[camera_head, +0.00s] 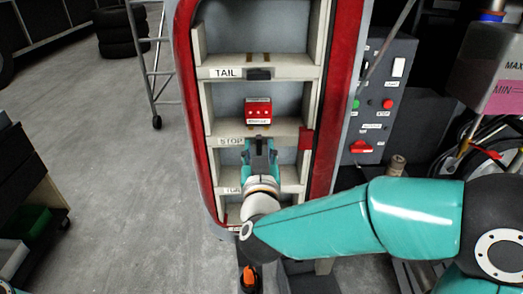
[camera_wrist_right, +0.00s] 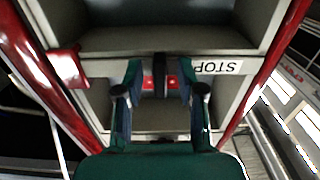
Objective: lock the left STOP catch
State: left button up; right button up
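The lamp housing (camera_head: 182,100) has a red frame and pale shelves. The STOP label (camera_head: 231,141) is on the middle shelf edge; it appears upside down in the right wrist view (camera_wrist_right: 216,67). My right gripper (camera_head: 260,146) is at that shelf edge, just right of the label. In the right wrist view its fingers (camera_wrist_right: 160,82) are apart, one on each side of a dark upright catch (camera_wrist_right: 160,72), with gaps beside it. Red shows behind the catch. The head view hides this catch behind the gripper. My left gripper is not in view.
A red lamp block (camera_head: 258,112) sits above the STOP shelf. The TAIL shelf has a dark catch (camera_head: 259,74). A red tab (camera_head: 306,138) juts at the STOP shelf's right end. A grey switch panel (camera_head: 376,100) stands at right. Floor at left is open.

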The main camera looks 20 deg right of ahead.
jog(key=shift+s+r, duration=0.1)
jog(key=shift+s, duration=0.05)
jog(key=shift+s+a, duration=0.15)
jog(key=shift+s, duration=0.15)
jog(key=v, duration=1.1)
jog(key=w+a+f+n+g+y, duration=0.1)
jog(key=w+f+g+y, duration=0.15)
jog(key=f, duration=0.95)
jog(key=w+f+n+g+y, duration=0.1)
jog(key=f+g+y, duration=0.25)
jog(key=f, duration=0.95)
jog(key=s+f+m+g+y, duration=0.1)
jog(key=s+f+g+y, duration=0.2)
jog(key=s+f+g, duration=0.7)
jog(key=s+f, duration=0.8)
jog(key=f, duration=0.3)
jog(key=shift+d+f+g, duration=0.2)
jog(key=shift+d+g, duration=0.15)
jog(key=shift+g, duration=0.05)
